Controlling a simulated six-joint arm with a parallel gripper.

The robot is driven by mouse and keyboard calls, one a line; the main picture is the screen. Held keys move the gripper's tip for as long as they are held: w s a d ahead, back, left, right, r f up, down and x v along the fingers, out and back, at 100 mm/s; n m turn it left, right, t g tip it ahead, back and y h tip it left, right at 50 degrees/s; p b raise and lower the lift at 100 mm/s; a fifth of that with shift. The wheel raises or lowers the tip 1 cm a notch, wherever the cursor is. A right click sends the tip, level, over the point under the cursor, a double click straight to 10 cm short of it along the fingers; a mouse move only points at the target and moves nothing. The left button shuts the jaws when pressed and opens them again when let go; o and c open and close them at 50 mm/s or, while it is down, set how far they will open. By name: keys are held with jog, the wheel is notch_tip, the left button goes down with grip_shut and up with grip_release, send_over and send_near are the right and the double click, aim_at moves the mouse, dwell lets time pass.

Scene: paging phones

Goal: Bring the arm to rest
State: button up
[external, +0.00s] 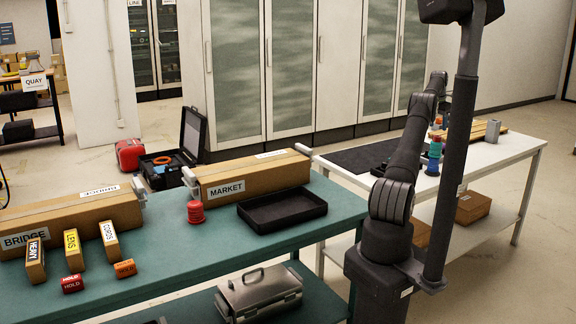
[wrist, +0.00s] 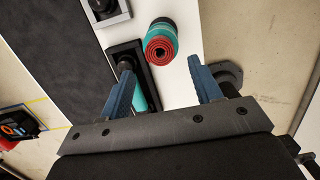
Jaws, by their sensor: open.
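In the wrist view my gripper (wrist: 163,82) shows two blue fingers spread wide, with nothing held between them. It is over the white table (wrist: 193,45). A teal roll with a red spiral end (wrist: 159,43) lies beyond the fingertips, apart from them. A black tray (wrist: 137,50) sits by the left finger, with a teal piece (wrist: 140,98) partly hidden behind that finger. In the external view my arm reaches up and back over the white table (external: 510,150), and I cannot make out the gripper's fingers there.
A teal and blue stack (external: 434,158) and a grey container (external: 493,131) stand on the white table near my arm. A dark mat (external: 360,156) lies at its left. The green table (external: 215,240) holds boxes, labelled blocks and a black tray (external: 283,209).

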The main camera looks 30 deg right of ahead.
aim_at(437, 136)
jog(key=f, duration=0.5)
jog(key=shift+d+f, duration=0.35)
jog(key=shift+d, duration=0.05)
notch_tip(437, 136, up, 3)
jog(key=shift+r, duration=0.6)
jog(key=shift+f, duration=0.1)
